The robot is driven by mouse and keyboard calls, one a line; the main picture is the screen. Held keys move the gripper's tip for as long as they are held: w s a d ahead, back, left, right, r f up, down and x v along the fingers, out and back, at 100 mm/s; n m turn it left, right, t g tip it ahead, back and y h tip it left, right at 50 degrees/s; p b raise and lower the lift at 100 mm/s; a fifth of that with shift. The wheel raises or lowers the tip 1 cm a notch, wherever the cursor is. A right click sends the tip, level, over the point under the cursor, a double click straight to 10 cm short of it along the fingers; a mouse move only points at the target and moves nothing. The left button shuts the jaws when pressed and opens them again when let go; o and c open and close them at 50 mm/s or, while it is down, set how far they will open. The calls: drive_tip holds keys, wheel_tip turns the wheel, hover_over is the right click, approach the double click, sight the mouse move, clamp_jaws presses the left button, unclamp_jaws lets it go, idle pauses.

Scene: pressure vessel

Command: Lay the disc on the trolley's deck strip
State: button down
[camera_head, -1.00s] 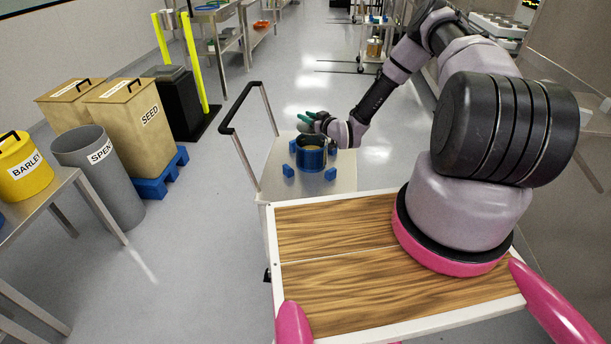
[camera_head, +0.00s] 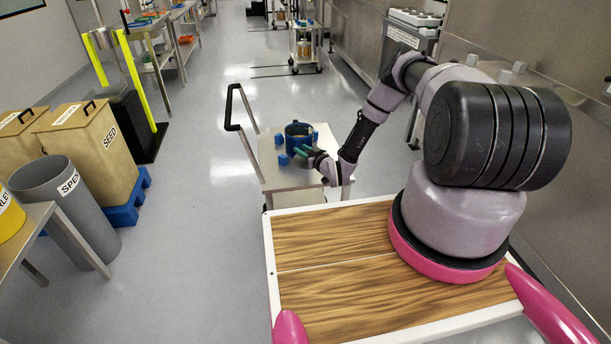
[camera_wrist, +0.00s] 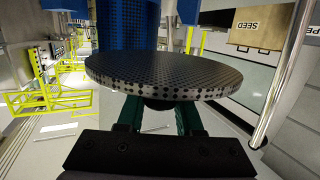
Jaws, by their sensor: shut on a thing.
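A dark round disc with a dotted surface (camera_wrist: 170,75) fills the middle of the wrist view. My gripper (camera_wrist: 165,112), with green fingers, is shut on it from below in that picture; the disc hides the fingertips. In the head view my gripper (camera_head: 307,152) is at the near right side of the blue vessel, over the trolley's deck (camera_head: 290,181). The disc is too small to make out clearly there. The blue vessel (camera_head: 298,136) stands on the deck and also shows behind the disc in the wrist view (camera_wrist: 128,25). I cannot make out a separate deck strip.
Small blue blocks (camera_head: 283,160) sit on the deck around the vessel. The trolley's black handle (camera_head: 232,108) rises at the left. Bins, including a grey one (camera_head: 65,205) and a SEED box (camera_head: 88,140), stand left. The aisle floor between is clear.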

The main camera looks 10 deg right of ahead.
sight(303, 172)
wheel_tip(303, 172, down, 8)
drive_tip(key=shift+r, duration=0.1)
idle(0.4)
drive_tip(key=c, duration=0.6)
unclamp_jaws()
drive_tip(key=shift+o, duration=0.2)
drive_tip(key=v, duration=1.2)
